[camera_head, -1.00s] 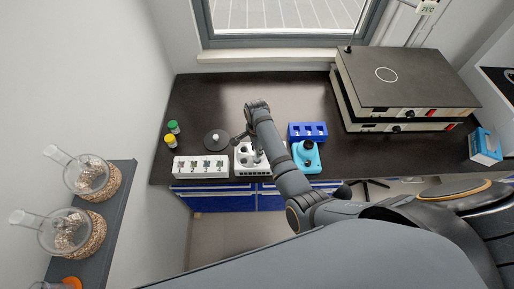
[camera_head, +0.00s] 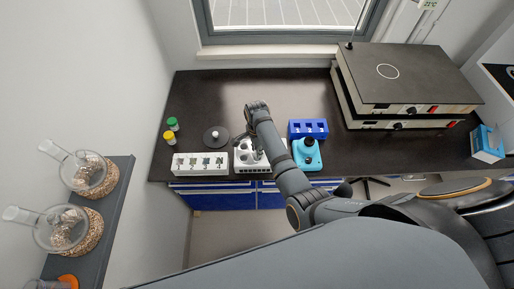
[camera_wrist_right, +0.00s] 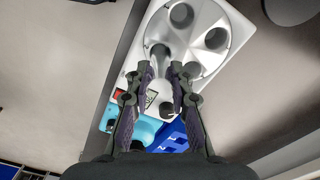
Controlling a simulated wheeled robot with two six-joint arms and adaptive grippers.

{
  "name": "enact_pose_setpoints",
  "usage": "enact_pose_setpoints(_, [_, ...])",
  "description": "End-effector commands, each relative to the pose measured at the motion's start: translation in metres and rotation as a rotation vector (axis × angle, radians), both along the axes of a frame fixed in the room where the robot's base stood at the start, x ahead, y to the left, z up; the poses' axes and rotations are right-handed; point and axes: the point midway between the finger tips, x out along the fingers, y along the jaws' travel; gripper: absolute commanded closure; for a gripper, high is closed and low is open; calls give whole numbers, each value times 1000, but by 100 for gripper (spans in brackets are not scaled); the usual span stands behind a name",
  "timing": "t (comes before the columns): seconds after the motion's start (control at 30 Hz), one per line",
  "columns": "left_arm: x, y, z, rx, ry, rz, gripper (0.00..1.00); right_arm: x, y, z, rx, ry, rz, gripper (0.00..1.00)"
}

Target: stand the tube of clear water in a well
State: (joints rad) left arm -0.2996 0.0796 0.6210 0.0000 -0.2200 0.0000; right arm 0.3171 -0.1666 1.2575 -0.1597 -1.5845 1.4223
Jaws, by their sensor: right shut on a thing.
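The tube of clear water (camera_wrist_right: 160,50) is faint and see-through between my right fingertips in the right wrist view; its lower end is hard to make out. My right gripper (camera_wrist_right: 161,70) is shut on it, over the round silver well plate (camera_wrist_right: 208,62) of a white device. Several dark round wells show in the plate. I cannot tell whether the tube's end is inside a well. In the head view the white device (camera_head: 243,161) stands near the table's front edge, partly behind my right arm. My left gripper is in neither view.
A white block with several slots (camera_head: 199,165) stands left of the device. A blue rack (camera_head: 307,127) and a turquoise device (camera_head: 307,157) stand to its right. A dark disc (camera_head: 215,137) and small bottles (camera_head: 170,137) are at the left.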

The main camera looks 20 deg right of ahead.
Motion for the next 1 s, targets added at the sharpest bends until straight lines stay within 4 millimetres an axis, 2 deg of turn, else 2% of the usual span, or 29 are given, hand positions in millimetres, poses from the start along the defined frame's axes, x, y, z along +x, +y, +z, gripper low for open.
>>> enact_pose_setpoints(0.43, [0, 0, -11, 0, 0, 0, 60, 0, 0, -19, 0, 0, 0, 100])
enact_pose_setpoints(0.73, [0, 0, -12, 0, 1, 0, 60, 0, 0, -21, 0, -1, 0, 100])
enact_pose_setpoints(0.77, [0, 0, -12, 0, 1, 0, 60, 0, 0, -21, 0, -1, 0, 77])
enact_pose_setpoints(0.93, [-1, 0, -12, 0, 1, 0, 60, 0, 0, -21, 0, -1, 0, 54])
enact_pose_setpoints(1.0, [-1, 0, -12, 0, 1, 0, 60, 0, 0, -21, 0, 0, 0, 52])
